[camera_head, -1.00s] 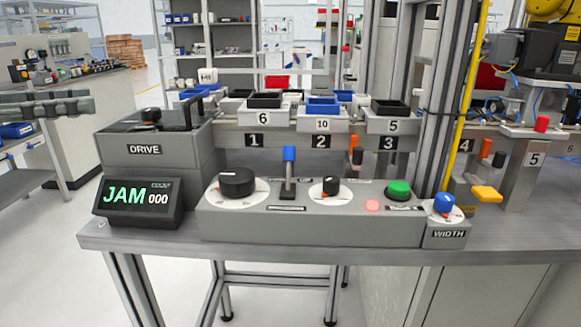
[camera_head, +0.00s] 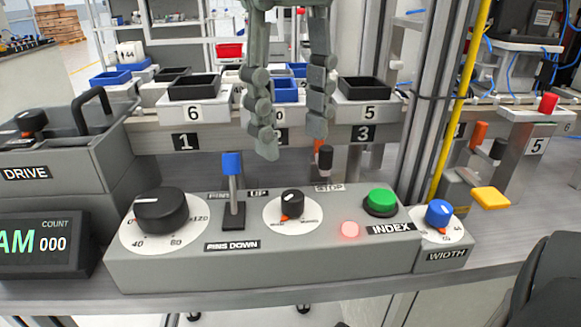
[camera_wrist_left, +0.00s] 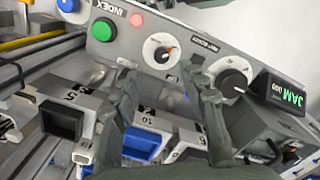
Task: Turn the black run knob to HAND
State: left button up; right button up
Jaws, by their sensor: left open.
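The small black knob (camera_head: 291,203) sits on a white dial in the middle of the grey control box. Its white line points up and to the left; an orange mark shows at its lower left. The dial's lettering is too small to read. The small knob also shows in the left wrist view (camera_wrist_left: 162,55). My left gripper (camera_head: 291,142) hangs from above, open and empty, its fingers apart behind and above the knob, not touching it. Its fingers frame the lower middle of the left wrist view (camera_wrist_left: 168,88). My right gripper is not in view.
A larger black knob (camera_head: 161,211) with numbers and a blue-tipped lever (camera_head: 232,180) stand left of the small knob. A green INDEX button (camera_head: 381,201), a glowing red lamp (camera_head: 350,229) and a blue WIDTH knob (camera_head: 439,213) are to its right. The display (camera_head: 40,244) shows JAM.

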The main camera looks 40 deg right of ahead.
aim_at(293, 195)
pick_arm(q)
notch_tip(293, 195, down, 8)
jog(key=shift+s+a+r, duration=0.1)
jog(key=shift+s, duration=0.05)
dwell(0.3)
jog(key=shift+c, duration=0.2)
grip_shut()
